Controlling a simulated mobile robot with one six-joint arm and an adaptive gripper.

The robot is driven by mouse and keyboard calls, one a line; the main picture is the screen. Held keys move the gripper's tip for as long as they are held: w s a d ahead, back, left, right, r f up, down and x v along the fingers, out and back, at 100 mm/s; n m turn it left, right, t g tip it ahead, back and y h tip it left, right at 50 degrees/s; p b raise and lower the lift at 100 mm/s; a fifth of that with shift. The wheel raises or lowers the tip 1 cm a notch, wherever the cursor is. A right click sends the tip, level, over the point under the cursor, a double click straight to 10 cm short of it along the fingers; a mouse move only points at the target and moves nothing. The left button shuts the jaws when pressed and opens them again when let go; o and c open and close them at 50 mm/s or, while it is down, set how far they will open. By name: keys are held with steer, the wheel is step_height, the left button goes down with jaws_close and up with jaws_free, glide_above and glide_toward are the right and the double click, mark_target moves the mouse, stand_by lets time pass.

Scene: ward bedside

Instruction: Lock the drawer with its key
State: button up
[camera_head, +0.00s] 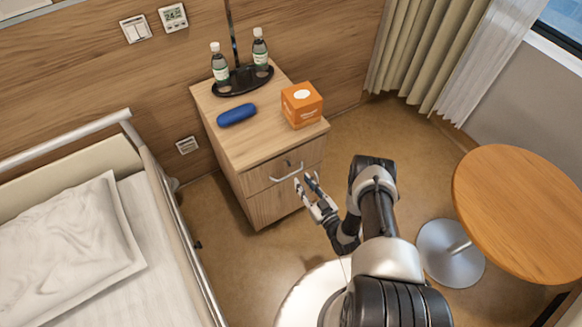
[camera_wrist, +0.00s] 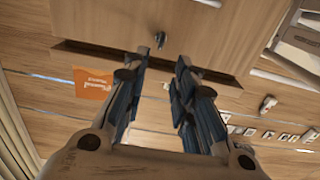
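The drawer (camera_head: 258,179) is the upper front of a wooden bedside cabinet. It has a pale bow handle (camera_head: 287,172) and looks shut or nearly so in the head view. A small dark key or lock piece (camera_head: 288,162) sits above the handle. In the wrist view, a small metal piece that looks like the key (camera_wrist: 161,40) stands out from the wooden front (camera_wrist: 110,22), just beyond the fingertips. My gripper (camera_head: 307,180) is in front of the drawer, right of the handle. In the wrist view, my gripper (camera_wrist: 164,60) is open, with nothing between its blue-padded fingers.
The cabinet top (camera_head: 255,139) holds an orange tissue box (camera_head: 302,104), a blue case (camera_head: 237,115) and a black tray (camera_head: 229,88) with two bottles. A bed (camera_head: 90,240) is at left and a round table (camera_head: 520,205) at right. Floor is free between cabinet and table.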

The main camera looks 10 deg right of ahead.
steer(key=b+x, duration=0.2)
steer(key=x, duration=0.7)
steer(key=shift+w, duration=0.3)
jaws_close()
